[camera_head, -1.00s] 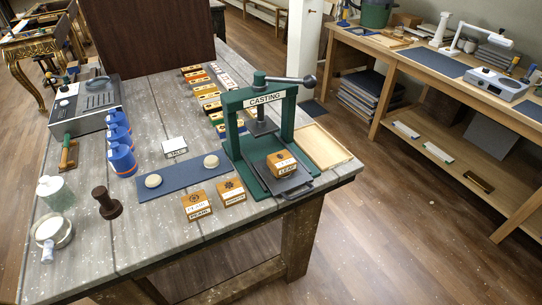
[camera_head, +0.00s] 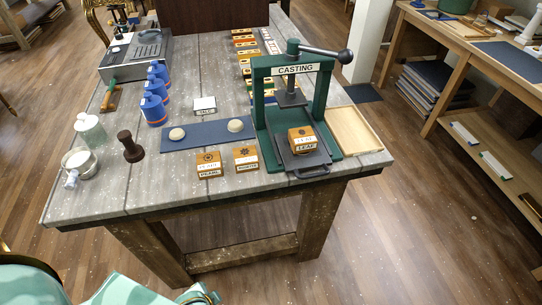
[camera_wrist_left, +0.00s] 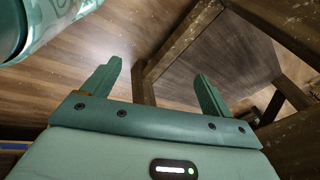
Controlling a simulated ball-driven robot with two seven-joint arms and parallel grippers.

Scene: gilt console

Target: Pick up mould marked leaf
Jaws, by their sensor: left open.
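The mould marked LEAF (camera_head: 301,134) is a small wooden block with a white label. It sits on the dark plate of the green press marked CASTING (camera_head: 262,95), under the raised screw head. My left gripper (camera_wrist_left: 157,85) is open and empty in the left wrist view, with floor and table legs beyond its fingers. In the head view my teal left arm shows at the bottom left, in front of the table and well away from the mould. My right gripper is out of view.
Two similar moulds, one marked PEARL (camera_head: 208,164) and another beside it (camera_head: 246,158), stand left of the press. A blue mat (camera_head: 205,136) with two pale discs lies behind them. A wooden tray (camera_head: 356,130) is right of the press. Open floor lies before the table (camera_head: 90,206).

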